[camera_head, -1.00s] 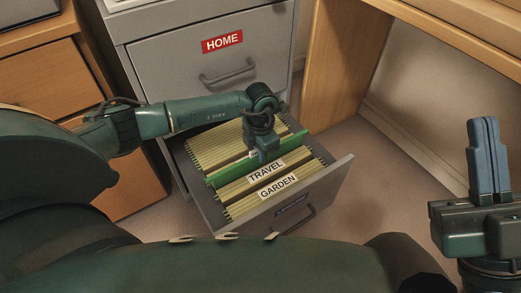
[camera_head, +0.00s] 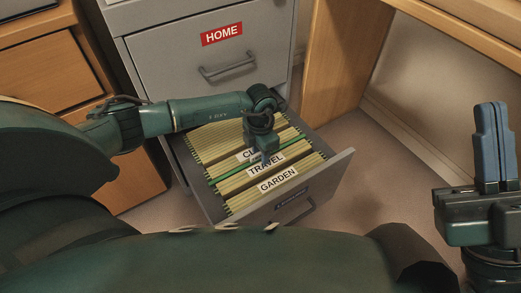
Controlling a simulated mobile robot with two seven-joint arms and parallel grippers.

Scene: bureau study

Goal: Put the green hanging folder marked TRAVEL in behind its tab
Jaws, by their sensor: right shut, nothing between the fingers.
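The green hanging folder (camera_head: 230,173) sits low in the open file drawer. Only a thin green strip of its top edge shows, directly behind the white TRAVEL tab (camera_head: 266,164) and in front of the tab that begins "CL" (camera_head: 246,155). My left gripper (camera_head: 266,157) points down over the middle of the green strip, its fingertips at the folder's top edge. The gripper hides part of the folder, and whether its fingers still pinch it is not clear. My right gripper (camera_head: 495,140) is shut and empty, pointing up at the far right, away from the drawer.
The GARDEN tab (camera_head: 277,180) stands nearest the drawer front (camera_head: 315,192), with beige folders around it. The closed HOME drawer (camera_head: 215,60) is above. A wooden desk panel (camera_head: 335,70) stands to the right and a wooden drawer unit (camera_head: 45,75) to the left. Floor is clear at right.

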